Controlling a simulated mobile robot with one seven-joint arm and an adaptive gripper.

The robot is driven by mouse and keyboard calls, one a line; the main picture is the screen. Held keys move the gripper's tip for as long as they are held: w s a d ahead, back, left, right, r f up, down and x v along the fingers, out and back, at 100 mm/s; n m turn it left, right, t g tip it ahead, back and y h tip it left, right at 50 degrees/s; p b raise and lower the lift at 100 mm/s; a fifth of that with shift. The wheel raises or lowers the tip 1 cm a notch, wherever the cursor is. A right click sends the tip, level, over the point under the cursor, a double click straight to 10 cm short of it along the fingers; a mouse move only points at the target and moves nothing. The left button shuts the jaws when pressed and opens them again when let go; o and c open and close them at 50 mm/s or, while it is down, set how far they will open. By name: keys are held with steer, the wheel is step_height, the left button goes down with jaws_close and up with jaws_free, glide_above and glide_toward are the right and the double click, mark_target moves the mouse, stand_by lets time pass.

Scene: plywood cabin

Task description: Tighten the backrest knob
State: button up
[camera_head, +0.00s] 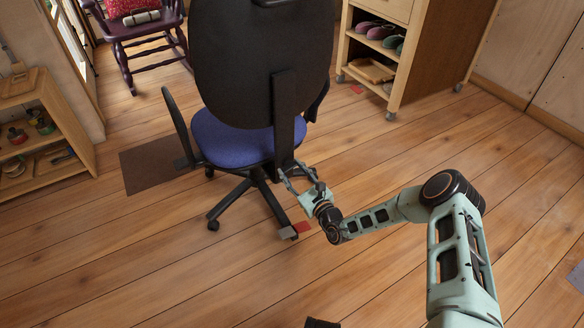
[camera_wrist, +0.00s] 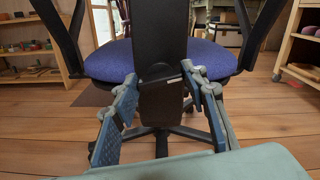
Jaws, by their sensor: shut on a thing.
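The office chair has a black backrest (camera_head: 262,60) and a blue seat (camera_head: 235,140), and its back faces me. A black upright bar (camera_head: 284,110) runs down behind the backrest; it also fills the middle of the wrist view (camera_wrist: 160,35). The dark backrest knob (camera_wrist: 159,72) sits low on this bar, hard to tell from the black around it. My gripper (camera_head: 294,171) is at the bar's lower end. The knob is hidden in the head view.
The chair's five-star base (camera_head: 258,190) stands on the plank floor, partly beside a brown mat (camera_head: 150,165). A wheeled shelf unit (camera_head: 400,60) stands behind right, a low shelf (camera_head: 40,135) at left, and a purple rocking chair (camera_head: 140,28) at the back.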

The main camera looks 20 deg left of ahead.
steer(key=n+p, duration=0.2)
steer(key=n, duration=0.1)
steer(key=shift+r+n, duration=0.1)
steer(key=shift+n, duration=0.2)
steer(key=n+p, duration=0.2)
steer(key=n, duration=0.1)
steer(key=shift+n, duration=0.3)
steer(key=n+p, duration=0.2)
steer(key=n, duration=0.1)
steer(key=shift+n, duration=0.4)
steer(key=shift+d+n+p, duration=0.1)
steer(key=shift+n+p, duration=0.65)
steer(key=shift+n, duration=1.25)
steer(key=o, duration=1.2)
steer(key=shift+c, duration=0.2)
steer(key=v, duration=1.2)
